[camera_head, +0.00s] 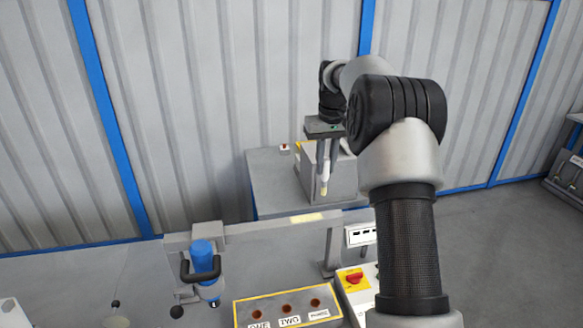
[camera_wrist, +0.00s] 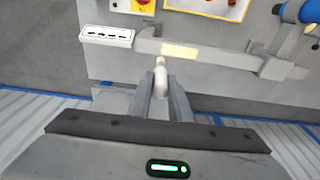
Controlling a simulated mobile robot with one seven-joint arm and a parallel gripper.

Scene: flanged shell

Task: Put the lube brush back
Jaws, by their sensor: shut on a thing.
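My gripper (camera_head: 326,163) is shut on the lube brush (camera_head: 324,186), which has a white body and a pale yellowish tip. The brush hangs tip down, roughly upright, in front of a grey box (camera_head: 345,184) in the head view. I cannot tell its distance from the box. In the wrist view the brush (camera_wrist: 160,80) stands out between the two fingers of my gripper (camera_wrist: 163,88). Its tip points towards the grey bar with a pale yellow label (camera_wrist: 180,50). The upper part of the brush is hidden by the fingers.
A yellow-edged panel (camera_head: 262,307) with round brown spots and labels stands in front. A red knob on a yellow plate (camera_head: 354,278) is beside it. A blue cylinder (camera_head: 203,258) with a black handle stands left. A grey cabinet (camera_head: 272,180) stands by the corrugated wall.

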